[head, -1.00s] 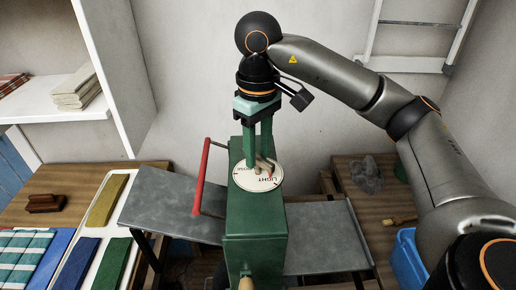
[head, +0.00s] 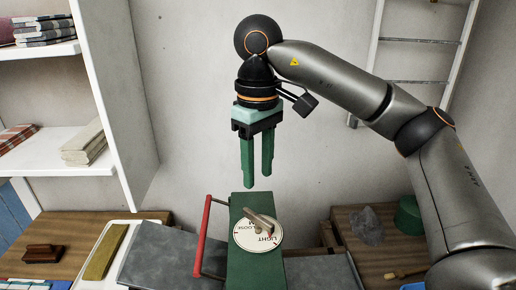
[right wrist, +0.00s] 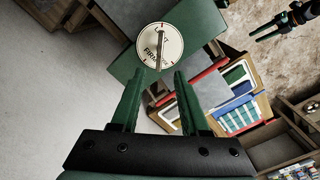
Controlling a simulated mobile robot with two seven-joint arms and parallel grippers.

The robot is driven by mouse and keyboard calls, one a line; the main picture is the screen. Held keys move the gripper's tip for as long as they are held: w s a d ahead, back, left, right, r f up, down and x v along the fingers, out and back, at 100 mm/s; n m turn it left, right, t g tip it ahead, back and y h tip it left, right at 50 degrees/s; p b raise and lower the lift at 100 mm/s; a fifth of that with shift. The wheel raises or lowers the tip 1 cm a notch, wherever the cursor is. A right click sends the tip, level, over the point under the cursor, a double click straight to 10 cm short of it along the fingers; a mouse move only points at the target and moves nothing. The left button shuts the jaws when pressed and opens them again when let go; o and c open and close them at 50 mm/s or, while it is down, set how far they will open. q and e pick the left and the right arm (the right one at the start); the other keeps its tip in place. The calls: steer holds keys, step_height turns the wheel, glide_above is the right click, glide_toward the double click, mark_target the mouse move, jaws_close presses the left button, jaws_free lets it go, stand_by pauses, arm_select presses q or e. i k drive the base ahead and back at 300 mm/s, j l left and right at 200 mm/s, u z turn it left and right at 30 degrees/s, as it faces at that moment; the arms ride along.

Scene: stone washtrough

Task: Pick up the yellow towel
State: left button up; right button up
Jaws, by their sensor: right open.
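The yellow towel (head: 105,252) lies folded as a long strip on a white tray (head: 84,256) at the lower left of the head view. My right gripper (head: 258,180) points down with its green fingers apart and empty, well to the right of the towel. It hangs above the dial (head: 259,232) on the green box (head: 240,207). In the right wrist view the open fingers (right wrist: 159,75) stand before the dial (right wrist: 160,46). A second gripper with green fingers, seemingly my left one (right wrist: 266,31), shows small at the upper right there; its opening is unclear.
A red handle bar (head: 202,236) stands left of the green box. Grey slabs (head: 165,254) flank the box. A brown brush (head: 44,254) lies left of the tray. A white shelf (head: 60,157) with folded cloths rises behind it.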

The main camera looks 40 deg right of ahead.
mark_target(100, 263)
steer(key=k+j, duration=0.8)
